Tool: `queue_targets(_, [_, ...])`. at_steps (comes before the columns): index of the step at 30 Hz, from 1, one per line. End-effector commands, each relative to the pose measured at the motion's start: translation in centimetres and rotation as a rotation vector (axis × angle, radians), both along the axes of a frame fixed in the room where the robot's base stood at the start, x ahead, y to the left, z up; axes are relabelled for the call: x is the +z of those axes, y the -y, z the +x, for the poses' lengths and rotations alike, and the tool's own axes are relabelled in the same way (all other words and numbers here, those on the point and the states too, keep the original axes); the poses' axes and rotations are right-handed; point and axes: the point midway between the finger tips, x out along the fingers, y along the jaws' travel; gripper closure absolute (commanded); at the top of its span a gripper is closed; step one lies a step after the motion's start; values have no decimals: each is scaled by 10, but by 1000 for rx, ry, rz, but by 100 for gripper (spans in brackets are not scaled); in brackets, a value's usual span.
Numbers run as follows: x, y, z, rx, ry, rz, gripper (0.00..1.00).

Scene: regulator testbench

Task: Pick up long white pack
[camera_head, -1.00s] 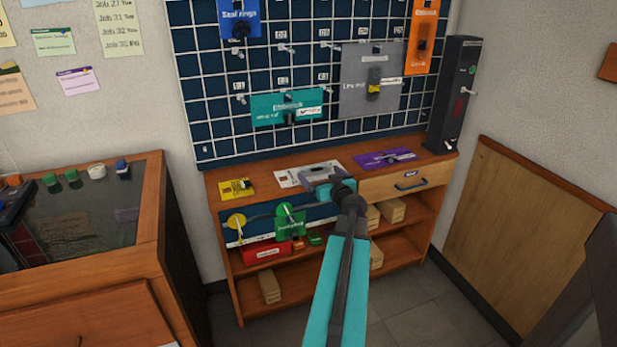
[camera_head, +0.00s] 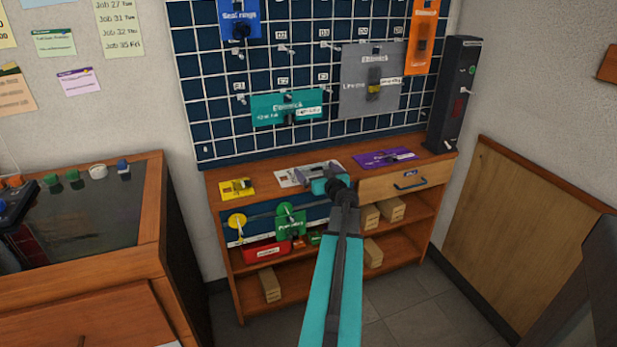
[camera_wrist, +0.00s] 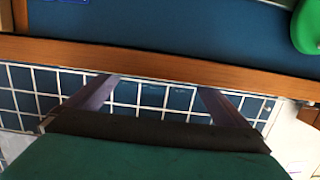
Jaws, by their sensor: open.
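A flat white pack (camera_head: 286,181) lies on the wooden bench top in the head view, between a yellow pack and a purple pack. My gripper (camera_head: 313,173) is over it and hides its middle. I cannot tell the height between them. In the wrist view my gripper (camera_wrist: 156,90) has its two fingers well apart with nothing between them. A white grid on blue shows behind the fingers. The white pack is not clearly seen there.
The yellow pack (camera_head: 237,188) and purple pack (camera_head: 384,158) flank it. A pegboard (camera_head: 310,75) with hanging packs rises behind. A dark upright box (camera_head: 454,95) stands at the bench's right end. Shelves below hold wooden blocks and a red box (camera_head: 266,250).

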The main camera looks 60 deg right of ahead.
Motion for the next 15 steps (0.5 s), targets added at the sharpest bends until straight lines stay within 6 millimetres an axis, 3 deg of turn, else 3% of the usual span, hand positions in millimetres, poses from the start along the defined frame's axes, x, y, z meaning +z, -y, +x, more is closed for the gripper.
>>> queue_targets(5, [0,0,0,0,0,0,0])
queue_targets(11, [0,0,0,0,0,0,30])
queue_targets(15, [0,0,0,1,0,0,30])
